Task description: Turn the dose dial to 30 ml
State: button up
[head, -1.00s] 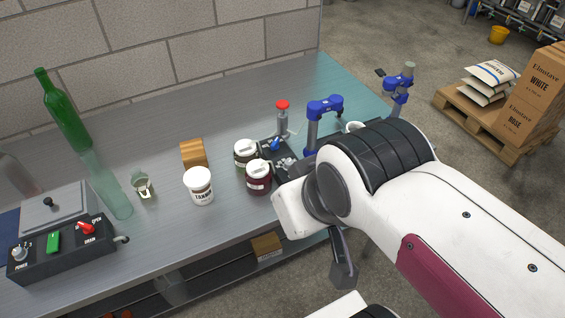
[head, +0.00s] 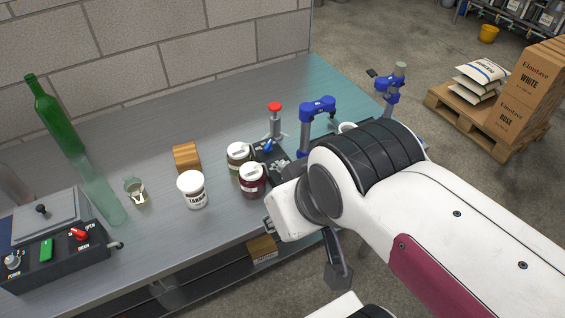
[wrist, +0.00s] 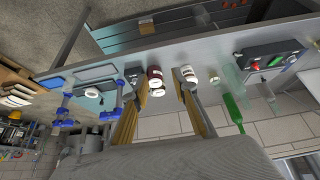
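I cannot make out the dose dial or its markings in either view. A red-topped upright device (head: 275,120) stands on the bench beside a dark unit (head: 272,165) with a small blue part. My wrist hides part of this area in the head view. My gripper (wrist: 164,88) shows in the wrist view with its two fingers well apart and nothing held between them. The bench jars show beyond the gap. In the head view, a dark gripper part (head: 338,272) hangs beyond the bench's front edge.
A pale-labelled jar (head: 239,160), a dark red jar (head: 252,181) and a white-lidded tub (head: 193,192) stand left of my wrist. Blue-capped clamp stands (head: 318,108) are behind it. A control box (head: 55,258) and green bottle (head: 55,118) stand at left.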

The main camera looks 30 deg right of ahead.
jog(key=m+g+y, duration=0.2)
jog(key=m+y, duration=0.1)
jog(key=m, duration=2.6)
send_near(283, 164)
jog(key=shift+w+a+f, duration=0.1)
jog(key=shift+a, duration=0.1)
jog(key=shift+f, duration=0.15)
jog(key=shift+n, duration=0.3)
jog(key=shift+x, duration=3.75)
